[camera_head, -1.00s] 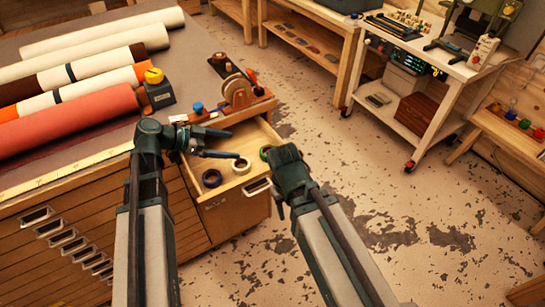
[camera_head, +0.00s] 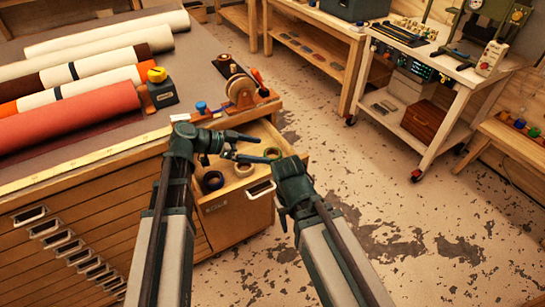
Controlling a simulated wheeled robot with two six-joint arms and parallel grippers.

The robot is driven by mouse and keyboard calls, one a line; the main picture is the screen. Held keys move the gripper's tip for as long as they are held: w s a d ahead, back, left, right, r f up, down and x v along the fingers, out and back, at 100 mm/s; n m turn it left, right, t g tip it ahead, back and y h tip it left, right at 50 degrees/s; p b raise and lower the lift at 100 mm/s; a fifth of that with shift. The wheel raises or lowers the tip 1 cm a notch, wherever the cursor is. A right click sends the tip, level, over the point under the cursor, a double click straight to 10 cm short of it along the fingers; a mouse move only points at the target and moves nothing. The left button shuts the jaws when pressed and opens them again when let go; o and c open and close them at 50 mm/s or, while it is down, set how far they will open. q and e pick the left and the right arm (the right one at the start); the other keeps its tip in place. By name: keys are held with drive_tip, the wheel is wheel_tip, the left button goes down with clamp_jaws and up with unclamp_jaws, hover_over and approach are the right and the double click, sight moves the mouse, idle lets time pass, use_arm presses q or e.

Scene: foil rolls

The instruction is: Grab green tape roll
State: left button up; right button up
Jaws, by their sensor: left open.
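The green tape roll (camera_head: 272,153) lies in the open drawer (camera_head: 240,205), near its right end. A cream roll (camera_head: 243,170) and a black roll (camera_head: 212,181) lie in the same drawer, left of it. My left gripper (camera_head: 252,148) is open, its fingers pointing right, with the tips close to the green roll's left side. I cannot tell whether they touch it. My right gripper (camera_head: 281,208) hangs in front of the drawer's right side; its fingers are unclear. Its wrist stands just below the green roll in the picture.
The workbench (camera_head: 205,75) carries large fabric rolls, a black block with a yellow top (camera_head: 160,88) and a tape dispenser (camera_head: 240,95) just behind the drawer. A white cart (camera_head: 430,60) stands at right. The floor between is clear.

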sight(270, 153)
use_arm(q)
drive_tip(key=b+x, duration=0.1)
drive_tip(key=x, duration=0.1)
drive_tip(key=b+x, duration=0.1)
drive_tip(key=x, duration=0.2)
drive_tip(key=shift+s+f+b, duration=0.2)
drive_tip(key=shift+b, duration=0.1)
drive_tip(key=shift+r, duration=0.1)
drive_tip(key=c, duration=1.4)
